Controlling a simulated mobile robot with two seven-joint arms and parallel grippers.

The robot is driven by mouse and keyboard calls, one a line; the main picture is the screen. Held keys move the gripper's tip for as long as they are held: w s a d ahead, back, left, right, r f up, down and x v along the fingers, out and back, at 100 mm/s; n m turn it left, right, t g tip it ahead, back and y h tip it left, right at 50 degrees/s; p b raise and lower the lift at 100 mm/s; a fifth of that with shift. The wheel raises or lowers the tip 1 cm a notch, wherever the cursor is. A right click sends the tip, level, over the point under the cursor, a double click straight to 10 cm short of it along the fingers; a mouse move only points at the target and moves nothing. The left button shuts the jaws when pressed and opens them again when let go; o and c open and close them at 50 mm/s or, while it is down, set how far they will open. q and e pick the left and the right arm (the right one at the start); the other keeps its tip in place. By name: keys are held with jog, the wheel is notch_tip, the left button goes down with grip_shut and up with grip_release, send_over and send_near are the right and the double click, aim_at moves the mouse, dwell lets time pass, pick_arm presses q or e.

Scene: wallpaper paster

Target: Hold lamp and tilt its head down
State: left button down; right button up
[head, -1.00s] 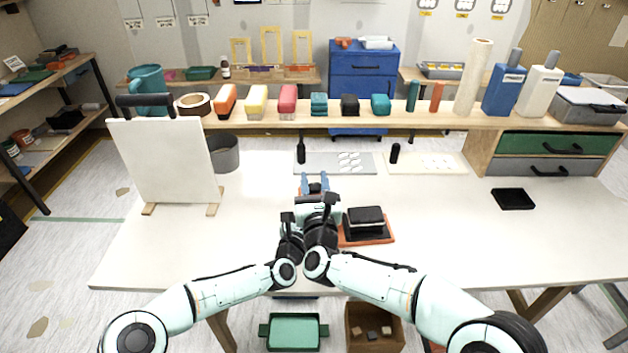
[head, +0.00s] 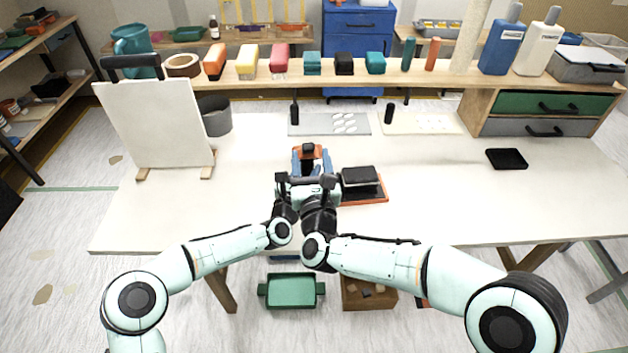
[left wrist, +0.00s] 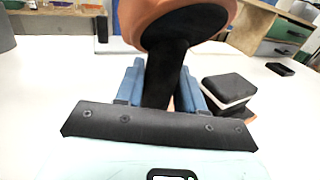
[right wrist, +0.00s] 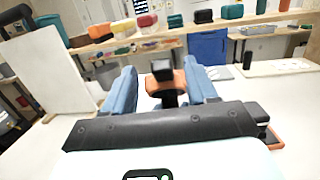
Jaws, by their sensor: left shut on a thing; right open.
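The lamp has an orange head (head: 308,152) with a black part on top; in the head view it stands just beyond my overlapping grippers. In the left wrist view its black stem (left wrist: 168,70) rises between the blue fingers of my left gripper (left wrist: 160,88), which is shut on it, under the orange head (left wrist: 175,18). In the right wrist view the orange head (right wrist: 166,82) and black top appear ahead, between the spread fingers of my right gripper (right wrist: 162,90), which is open. The lamp's base is hidden by the grippers.
A black block on a white and orange stack (head: 360,180) is close to the right of the grippers. A white board on a stand (head: 150,125) is at left. Grey and white trays (head: 330,124) lie behind. The table's front left (head: 170,225) is clear.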

pick_arm(q)
jog(key=shift+f, duration=0.25)
pick_arm(e)
jog(key=s, duration=0.6)
jog(key=shift+s+d+f, duration=0.15)
jog(key=shift+d+f, duration=0.15)
jog(key=shift+f, duration=0.15)
pick_arm(q)
jog(key=c, duration=0.7)
grip_release()
jog(key=shift+c, duration=0.2)
jog(key=shift+o, duration=0.7)
jog(key=shift+r, duration=0.15)
jog(key=v, duration=1.2)
